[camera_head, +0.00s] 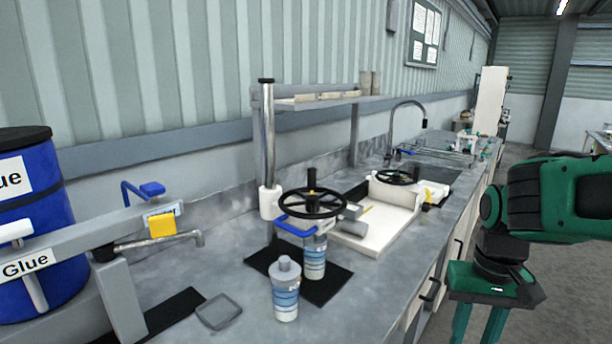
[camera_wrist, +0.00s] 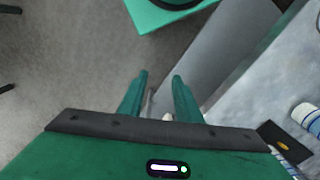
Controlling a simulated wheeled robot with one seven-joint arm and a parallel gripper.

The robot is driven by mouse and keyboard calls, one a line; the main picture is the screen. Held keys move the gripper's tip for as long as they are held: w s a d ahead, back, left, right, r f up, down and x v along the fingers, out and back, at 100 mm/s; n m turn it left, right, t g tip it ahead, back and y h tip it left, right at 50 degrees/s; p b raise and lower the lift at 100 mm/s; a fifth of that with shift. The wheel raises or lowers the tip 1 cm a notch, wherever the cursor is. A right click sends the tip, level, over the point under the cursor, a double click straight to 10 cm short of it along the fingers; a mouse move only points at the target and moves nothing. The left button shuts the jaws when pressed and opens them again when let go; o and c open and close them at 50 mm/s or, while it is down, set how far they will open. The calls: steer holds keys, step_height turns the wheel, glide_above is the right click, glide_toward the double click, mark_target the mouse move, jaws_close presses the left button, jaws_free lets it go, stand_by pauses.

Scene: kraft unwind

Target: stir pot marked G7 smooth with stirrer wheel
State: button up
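The black stirrer wheel (camera_head: 313,204) with an upright knob sits on a stand with a chrome column (camera_head: 268,150), above the bench. Under it a white and blue labelled pot (camera_head: 314,260) stands on a black mat. A second similar pot (camera_head: 286,292), with a grey cap, stands nearer the front edge of that mat. I cannot read a G7 mark on either. My gripper (camera_wrist: 160,76) is open and empty, its green fingers apart. In the head view it hangs at the right, beyond the bench's front edge and well away from the wheel and pots.
A blue glue drum (camera_head: 30,220) and a grey beam with a tap stand at the left. A small grey tray (camera_head: 218,312) lies on the bench (camera_head: 375,285). A second wheel (camera_head: 397,177) on a white device stands behind. A shelf (camera_head: 325,102) overhangs the back. The floor at right is clear.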

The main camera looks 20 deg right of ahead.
steer(key=shift+o, duration=0.6)
steer(key=shift+d, duration=0.1)
step_height(320, 180, up, 29)
steer(key=n, duration=2.9)
glide_above(311, 169)
steer(key=shift+s+d, duration=0.15)
steer(key=shift+s, duration=0.1)
steer(key=shift+w+r+n, duration=0.2)
steer(key=shift+w+n, duration=0.1)
steer(key=shift+n, duration=0.2)
step_height(311, 169, down, 11)
steer(key=shift+r, duration=0.2)
jaws_close()
